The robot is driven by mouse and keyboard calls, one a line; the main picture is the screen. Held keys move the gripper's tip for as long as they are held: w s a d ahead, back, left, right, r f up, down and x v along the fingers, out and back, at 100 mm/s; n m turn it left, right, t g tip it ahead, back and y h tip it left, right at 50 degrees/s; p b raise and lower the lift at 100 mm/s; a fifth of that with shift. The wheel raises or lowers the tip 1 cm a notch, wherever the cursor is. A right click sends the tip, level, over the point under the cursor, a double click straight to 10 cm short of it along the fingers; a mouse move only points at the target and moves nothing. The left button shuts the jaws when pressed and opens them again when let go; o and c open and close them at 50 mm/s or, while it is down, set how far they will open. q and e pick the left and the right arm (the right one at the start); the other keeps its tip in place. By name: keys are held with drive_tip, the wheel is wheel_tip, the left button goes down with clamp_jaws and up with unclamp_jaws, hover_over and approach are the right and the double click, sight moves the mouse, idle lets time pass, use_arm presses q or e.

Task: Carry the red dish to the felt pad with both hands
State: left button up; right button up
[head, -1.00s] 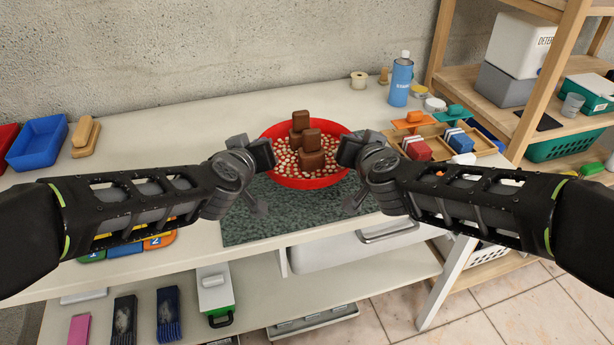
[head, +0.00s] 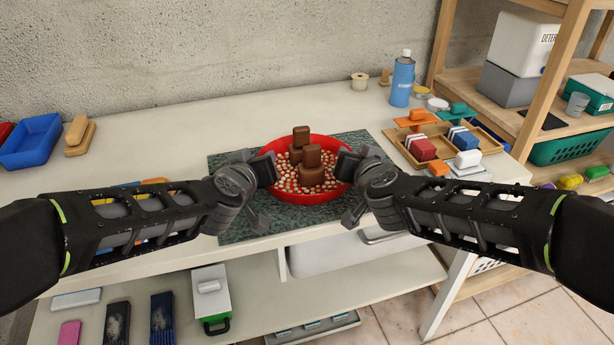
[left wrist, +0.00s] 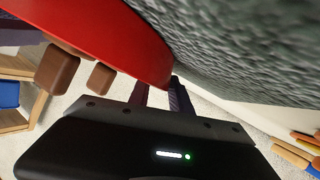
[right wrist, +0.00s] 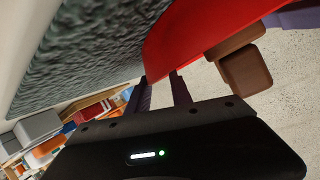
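The red dish (head: 322,194) is over the dark green-grey felt pad (head: 240,222) in the head view. It looks level and holds pale beads and several brown blocks (head: 311,160). I cannot tell whether its base touches the pad. My left gripper (head: 266,168) is shut on the dish's left rim, and my right gripper (head: 347,164) on its right rim. The dish wall meets the fingertips in the left wrist view (left wrist: 120,40) and the right wrist view (right wrist: 190,40). The fingertips are partly hidden by the dish.
A wooden tray (head: 483,136) with coloured blocks stands right of the pad. A blue spray can (head: 402,82) stands behind it. The white tabletop (head: 190,125) is clear behind the left arm.

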use_arm(q)
drive_tip(key=shift+a, duration=0.15)
use_arm(e)
drive_tip(key=shift+d, duration=0.15)
use_arm(q)
drive_tip(key=shift+s+a+r, duration=0.1)
drive_tip(key=shift+s+r, duration=0.2)
drive_tip(key=shift+s, duration=0.2)
drive_tip(key=v, duration=1)
drive_tip(key=shift+s, duration=0.4)
drive_tip(key=shift+r, duration=0.1)
use_arm(e)
drive_tip(key=v, duration=1.2)
